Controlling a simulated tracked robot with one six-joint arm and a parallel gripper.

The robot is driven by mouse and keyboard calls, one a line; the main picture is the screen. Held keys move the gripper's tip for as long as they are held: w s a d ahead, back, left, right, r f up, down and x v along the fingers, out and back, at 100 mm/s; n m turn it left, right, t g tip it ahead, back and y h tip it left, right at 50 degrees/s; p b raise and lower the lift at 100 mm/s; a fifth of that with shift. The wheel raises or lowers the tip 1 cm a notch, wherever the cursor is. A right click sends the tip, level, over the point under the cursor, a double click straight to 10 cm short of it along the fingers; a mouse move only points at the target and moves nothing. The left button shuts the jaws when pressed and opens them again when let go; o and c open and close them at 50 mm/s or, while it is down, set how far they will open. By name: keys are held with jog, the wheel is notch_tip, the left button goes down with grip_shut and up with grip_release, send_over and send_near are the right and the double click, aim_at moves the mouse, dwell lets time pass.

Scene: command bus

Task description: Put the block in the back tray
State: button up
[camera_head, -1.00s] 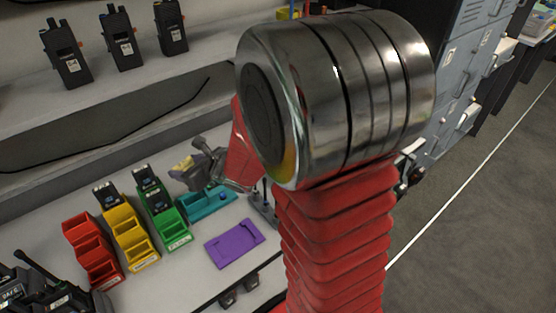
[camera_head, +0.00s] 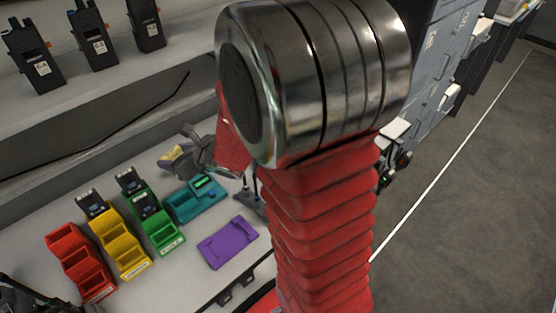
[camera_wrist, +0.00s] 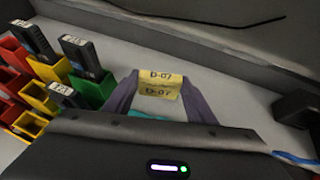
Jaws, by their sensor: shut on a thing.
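The yellow block (camera_wrist: 160,86), marked D-07, is between the two grey-purple fingers of my gripper (camera_wrist: 160,92) in the wrist view. In the head view, my gripper (camera_head: 183,155) holds the block (camera_head: 173,153) above the back of the bench, behind the teal tray. The teal tray (camera_head: 182,212) has an open recess and a part with a small green display. A flat purple tray (camera_head: 228,243) lies in front of it. I cannot tell the exact height of the block. A little teal shows just below the block in the wrist view (camera_wrist: 150,117).
Red (camera_head: 80,262), yellow (camera_head: 121,246) and green (camera_head: 160,226) bins stand left of the teal tray; the yellow and green ones hold dark devices. Radios (camera_head: 94,42) stand on the upper shelf. A black cable (camera_head: 130,125) runs along the back ledge. Bare bench lies behind the bins.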

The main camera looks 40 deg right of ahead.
jog(key=s+d+m+h, duration=0.1)
jog(key=s+d, duration=0.2)
jog(key=d, duration=0.6)
jog(key=s+d+m+h, duration=0.1)
jog(key=s+d, duration=0.3)
jog(key=d, duration=0.6)
jog(key=s+d+h, duration=0.1)
jog(key=s+d, duration=0.3)
jog(key=d, duration=0.6)
jog(key=shift+s+d+r+m, duration=0.15)
jog(key=shift+s+r+m, duration=0.05)
jog(key=shift+m, duration=0.2)
jog(key=shift+f, duration=0.1)
jog(key=shift+f, duration=2.8)
jog(key=shift+f, duration=2.1)
